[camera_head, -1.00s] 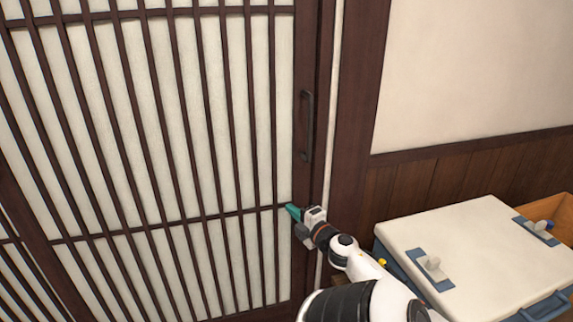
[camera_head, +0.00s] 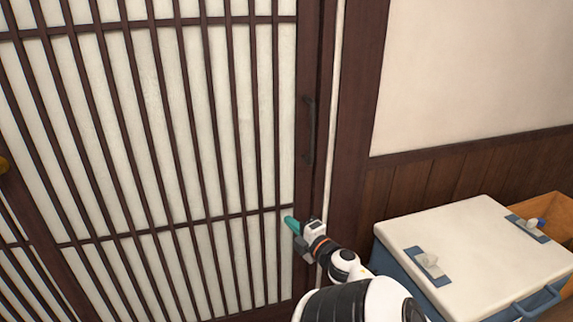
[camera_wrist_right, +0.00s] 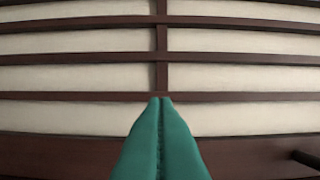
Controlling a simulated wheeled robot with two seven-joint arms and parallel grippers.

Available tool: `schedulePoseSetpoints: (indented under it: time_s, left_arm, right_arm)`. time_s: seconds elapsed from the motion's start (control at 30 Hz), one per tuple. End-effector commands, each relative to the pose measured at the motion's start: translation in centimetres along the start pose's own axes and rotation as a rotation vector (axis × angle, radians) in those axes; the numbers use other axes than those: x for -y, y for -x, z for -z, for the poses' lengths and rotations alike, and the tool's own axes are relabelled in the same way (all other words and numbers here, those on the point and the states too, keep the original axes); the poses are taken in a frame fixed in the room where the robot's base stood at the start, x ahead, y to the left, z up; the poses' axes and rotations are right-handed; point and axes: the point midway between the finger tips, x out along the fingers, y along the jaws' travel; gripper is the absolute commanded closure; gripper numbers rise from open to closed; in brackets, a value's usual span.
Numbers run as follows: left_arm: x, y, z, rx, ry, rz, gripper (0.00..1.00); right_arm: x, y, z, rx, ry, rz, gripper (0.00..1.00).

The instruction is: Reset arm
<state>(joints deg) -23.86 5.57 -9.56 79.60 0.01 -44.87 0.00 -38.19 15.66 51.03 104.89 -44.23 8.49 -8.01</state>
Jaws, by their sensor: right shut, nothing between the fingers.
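My right gripper (camera_head: 291,225) has teal fingers and shows low in the middle of the head view, in front of the slatted sliding door (camera_head: 190,120). Its fingers are pressed together and empty; they show the same way in the right wrist view (camera_wrist_right: 160,135), pointing at the door's slats. I cannot tell whether the fingertips touch the door. The dark door handle (camera_head: 309,130) is above and slightly right of the gripper, apart from it. My left gripper is out of view.
A blue cooler box with a white lid (camera_head: 465,245) stands at the lower right, near my right arm. An orange-brown wooden crate (camera_head: 545,208) is behind it. A dark post (camera_head: 352,110) and a wall (camera_head: 475,75) with wood panelling are right of the door.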

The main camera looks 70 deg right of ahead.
Motion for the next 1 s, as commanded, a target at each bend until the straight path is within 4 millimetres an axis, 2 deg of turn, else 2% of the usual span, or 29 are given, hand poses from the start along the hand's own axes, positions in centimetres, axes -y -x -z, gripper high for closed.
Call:
schedulePoseSetpoints:
  time_s: [0.03,0.1,0.3,0.67,0.77,0.83,0.93,1.0]
  left_arm:
    - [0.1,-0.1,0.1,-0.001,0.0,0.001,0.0]
    - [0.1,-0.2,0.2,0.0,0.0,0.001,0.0]
    - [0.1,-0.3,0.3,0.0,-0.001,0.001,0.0]
    - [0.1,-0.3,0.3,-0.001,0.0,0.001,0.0]
    - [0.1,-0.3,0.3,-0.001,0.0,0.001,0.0]
    - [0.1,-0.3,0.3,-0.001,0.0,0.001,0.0]
    - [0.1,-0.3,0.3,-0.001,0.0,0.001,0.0]
    - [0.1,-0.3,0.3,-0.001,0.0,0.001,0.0]
  right_arm:
    - [-0.1,1.3,0.1,-0.003,-0.002,-0.002,1.0]
    - [-0.1,2.5,0.0,-0.002,-0.001,-0.002,1.0]
    - [0.0,4.8,0.0,0.001,0.0,0.0,1.0]
    - [-0.3,5.1,-0.2,-0.001,-0.012,-0.004,1.0]
    - [-2.6,4.8,-0.9,-0.023,-0.087,-0.038,1.0]
    - [-5.9,4.5,-2.1,-0.055,-0.188,-0.092,1.0]
    - [-12.1,4.4,-5.1,-0.117,-0.365,-0.213,1.0]
    - [-16.8,5.0,-7.8,-0.163,-0.481,-0.318,1.0]
